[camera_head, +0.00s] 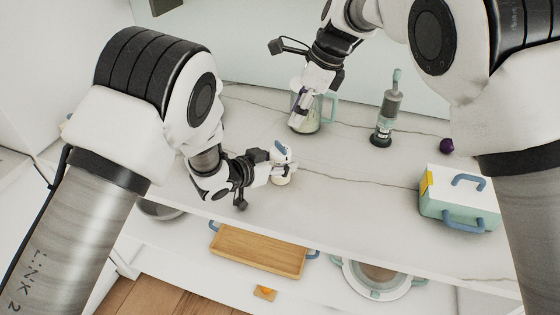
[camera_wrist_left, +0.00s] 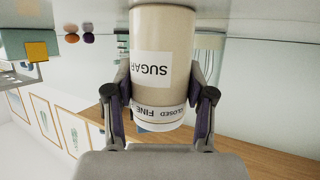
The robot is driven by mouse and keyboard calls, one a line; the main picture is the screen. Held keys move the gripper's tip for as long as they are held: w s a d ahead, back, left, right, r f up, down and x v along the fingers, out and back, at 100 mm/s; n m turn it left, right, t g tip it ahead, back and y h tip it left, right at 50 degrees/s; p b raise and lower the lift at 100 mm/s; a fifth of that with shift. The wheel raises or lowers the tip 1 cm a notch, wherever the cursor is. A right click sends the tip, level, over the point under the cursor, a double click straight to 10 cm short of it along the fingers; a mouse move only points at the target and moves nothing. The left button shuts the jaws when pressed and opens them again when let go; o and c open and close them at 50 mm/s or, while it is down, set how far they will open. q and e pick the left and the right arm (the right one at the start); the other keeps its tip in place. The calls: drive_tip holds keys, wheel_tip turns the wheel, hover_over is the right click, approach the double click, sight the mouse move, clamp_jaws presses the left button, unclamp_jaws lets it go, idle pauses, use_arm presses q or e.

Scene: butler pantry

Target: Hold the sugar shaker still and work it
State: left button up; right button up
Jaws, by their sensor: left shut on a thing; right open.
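The sugar shaker (camera_head: 281,180) stands on the white counter, a small cream cylinder mostly covered by my left gripper (camera_head: 276,164) in the head view. In the left wrist view the shaker (camera_wrist_left: 162,45) appears upside down, with a SUGAR label and a white cap ring (camera_wrist_left: 160,117) marked CLOSED and FINE. My left gripper (camera_wrist_left: 160,100) is shut on it, one finger on each side near the cap ring. My right gripper (camera_head: 299,115) is open farther back, in front of a clear green-handled jug (camera_head: 316,116); whether it touches the jug I cannot tell.
A grey pump-like bottle (camera_head: 385,112) and a purple ball (camera_head: 446,146) stand right of the jug. A green and white box with blue handles (camera_head: 458,212) is at the right. A wooden tray (camera_head: 258,250) and a pot (camera_head: 345,272) sit on the lower shelf. The middle counter is clear.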

drive_tip(key=shift+c, duration=0.8)
wheel_tip(320, 180, up, 3)
drive_tip(key=n+g+h, duration=0.1)
drive_tip(key=n, duration=0.6)
drive_tip(key=n+h, duration=0.1)
approach(281, 145)
drive_tip(key=shift+w+a+f+g, duration=0.1)
drive_tip(key=shift+f+g, duration=0.1)
drive_tip(key=shift+f, duration=0.3)
drive_tip(key=shift+w+f+g, duration=0.15)
drive_tip(key=shift+f+g, duration=0.05)
drive_tip(key=shift+f, duration=0.25)
drive_tip(key=shift+x, duration=3.5)
drive_tip(key=o, duration=0.3)
drive_tip(key=shift+c, duration=0.2)
